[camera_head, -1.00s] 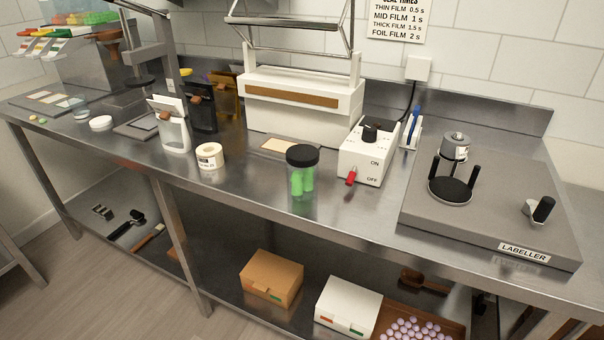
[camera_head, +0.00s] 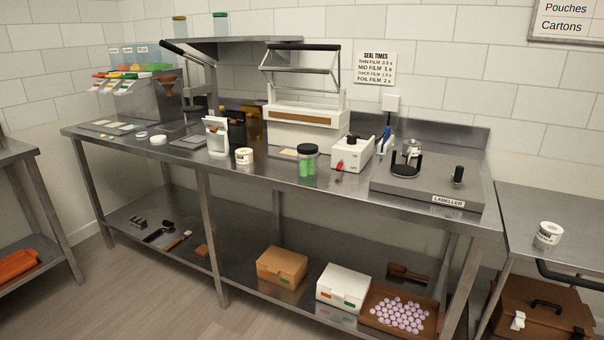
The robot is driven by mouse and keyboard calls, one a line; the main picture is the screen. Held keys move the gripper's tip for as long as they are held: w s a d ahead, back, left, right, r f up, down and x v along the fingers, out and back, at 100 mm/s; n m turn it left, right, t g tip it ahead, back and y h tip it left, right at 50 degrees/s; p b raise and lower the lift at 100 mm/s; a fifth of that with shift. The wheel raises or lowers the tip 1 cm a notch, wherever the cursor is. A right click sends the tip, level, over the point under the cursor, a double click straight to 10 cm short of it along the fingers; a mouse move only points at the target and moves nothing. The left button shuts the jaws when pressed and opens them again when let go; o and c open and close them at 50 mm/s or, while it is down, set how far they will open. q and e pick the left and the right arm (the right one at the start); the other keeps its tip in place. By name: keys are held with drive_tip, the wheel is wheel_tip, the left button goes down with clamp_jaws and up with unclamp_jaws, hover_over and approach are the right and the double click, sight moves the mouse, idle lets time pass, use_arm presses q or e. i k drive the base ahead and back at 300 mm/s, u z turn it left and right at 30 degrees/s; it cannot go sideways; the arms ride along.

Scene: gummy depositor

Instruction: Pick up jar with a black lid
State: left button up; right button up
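A clear jar with a black lid (camera_head: 307,162) stands upright on the steel workbench (camera_head: 272,171), near its front edge. Green pieces show through its wall. It stands in front of the white sealer (camera_head: 306,123) and left of the white control box with a red switch (camera_head: 352,153). Neither of my grippers shows in the head view.
A white tape roll (camera_head: 244,156) and a white pouch on a stand (camera_head: 216,136) are left of the jar. A grey labeller (camera_head: 425,190) is at the right. The lower shelf holds a brown box (camera_head: 282,267), a white box (camera_head: 343,287) and a tray of purple pieces (camera_head: 372,319).

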sight(307, 165)
drive_tip(key=u, duration=0.65)
drive_tip(key=i, duration=0.7)
drive_tip(key=u, duration=0.5)
drive_tip(key=i, duration=0.9)
drive_tip(key=z, duration=0.5)
